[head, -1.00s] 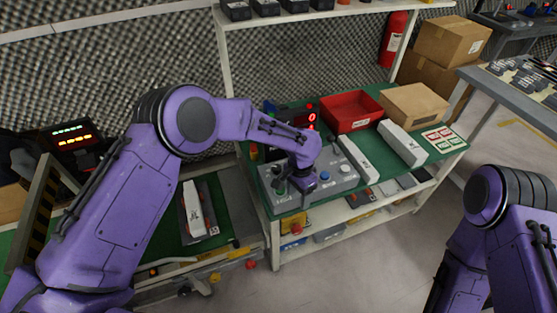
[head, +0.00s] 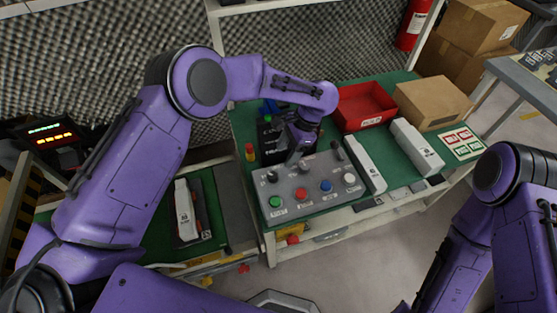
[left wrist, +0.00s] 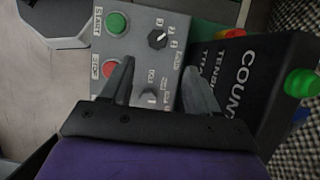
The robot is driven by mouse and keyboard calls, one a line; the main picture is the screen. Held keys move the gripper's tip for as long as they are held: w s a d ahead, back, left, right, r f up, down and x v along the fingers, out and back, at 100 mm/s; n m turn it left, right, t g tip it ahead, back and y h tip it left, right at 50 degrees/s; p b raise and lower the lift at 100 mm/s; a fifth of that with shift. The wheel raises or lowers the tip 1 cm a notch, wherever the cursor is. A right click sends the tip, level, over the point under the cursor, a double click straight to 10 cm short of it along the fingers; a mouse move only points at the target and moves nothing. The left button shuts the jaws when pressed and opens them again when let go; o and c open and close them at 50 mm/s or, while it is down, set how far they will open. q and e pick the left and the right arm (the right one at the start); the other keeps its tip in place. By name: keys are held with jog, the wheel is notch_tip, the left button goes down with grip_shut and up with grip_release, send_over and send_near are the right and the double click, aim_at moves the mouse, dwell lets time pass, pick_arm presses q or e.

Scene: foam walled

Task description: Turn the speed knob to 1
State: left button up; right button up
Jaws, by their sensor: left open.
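The grey control panel (head: 287,182) lies on the green bench top. A dark knob (head: 272,176) with marks around it is at its back left; it also shows in the left wrist view (left wrist: 157,38). The lettering is too small to tell which is the speed knob. My left gripper (head: 296,158) is open and empty over the panel's back edge, partly covering that area. The left gripper's fingers (left wrist: 163,75) are apart in the wrist view. My right gripper is out of view.
The panel has green (head: 275,201), red (head: 301,194), blue (head: 325,187) and white (head: 349,178) buttons. A black counter box (left wrist: 245,85) stands close behind the panel. A red bin (head: 364,106), cardboard box (head: 430,102) and white boxes (head: 366,164) stand to the right.

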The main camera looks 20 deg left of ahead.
aim_at(273, 175)
pick_arm(q)
jog(key=x, duration=0.3)
jog(key=p+x, duration=0.1)
jog(key=x, duration=0.2)
jog(key=p+x, duration=0.1)
jog(key=x, duration=0.3)
jog(key=shift+s+r, duration=0.1)
jog(key=shift+s, duration=0.15)
jog(key=c, duration=1)
